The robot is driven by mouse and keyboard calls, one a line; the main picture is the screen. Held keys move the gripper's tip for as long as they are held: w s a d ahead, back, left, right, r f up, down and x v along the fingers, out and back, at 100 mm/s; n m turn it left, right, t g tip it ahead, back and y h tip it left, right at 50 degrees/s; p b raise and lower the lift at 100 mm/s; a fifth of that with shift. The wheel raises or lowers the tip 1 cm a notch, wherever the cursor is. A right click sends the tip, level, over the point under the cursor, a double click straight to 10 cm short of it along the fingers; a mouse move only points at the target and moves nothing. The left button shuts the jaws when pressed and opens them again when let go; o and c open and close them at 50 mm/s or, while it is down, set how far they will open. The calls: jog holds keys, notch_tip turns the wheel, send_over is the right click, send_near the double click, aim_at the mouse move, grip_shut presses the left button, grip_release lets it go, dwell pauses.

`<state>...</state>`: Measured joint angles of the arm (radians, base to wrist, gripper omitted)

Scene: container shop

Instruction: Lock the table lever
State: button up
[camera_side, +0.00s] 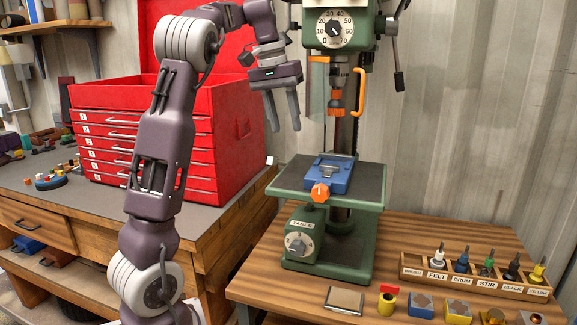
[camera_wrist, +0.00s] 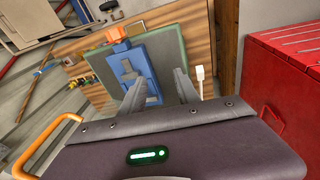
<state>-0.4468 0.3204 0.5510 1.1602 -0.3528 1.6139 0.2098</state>
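The green drill press has a box labelled TABLE (camera_side: 301,238) on its base, with a grey lever-like knob (camera_side: 297,244) on a round dial. I cannot tell whether it is locked. Above it is the flat press table (camera_side: 365,187), with a blue vise (camera_side: 328,174) and its orange knob (camera_side: 320,193). My gripper (camera_side: 284,128) is up left of the press column, above the table's left side, fingers pointing down, apart and empty. In the wrist view, my gripper (camera_wrist: 160,88) is open, with the vise (camera_wrist: 138,65) and orange knob (camera_wrist: 115,34) beyond it. The TABLE box is not visible there.
The press head with an orange handle (camera_side: 359,92) and chuck (camera_side: 337,97) stands right of my gripper. A red tool chest (camera_side: 240,130) is on the left. A rack of labelled bottles (camera_side: 475,273) and a small metal case (camera_side: 345,300) sit on the wooden bench.

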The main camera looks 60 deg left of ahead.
jog(key=s+d+f+m+t, duration=0.1)
jog(key=s+d, duration=0.3)
jog(key=d, duration=0.6)
jog(key=s+d+f+m, duration=0.1)
jog(key=s+d+m, duration=0.2)
jog(key=d, duration=0.7)
jog(key=shift+s+f+m+t, duration=0.3)
jog(key=shift+s+t, duration=0.1)
jog(key=shift+s, duration=0.7)
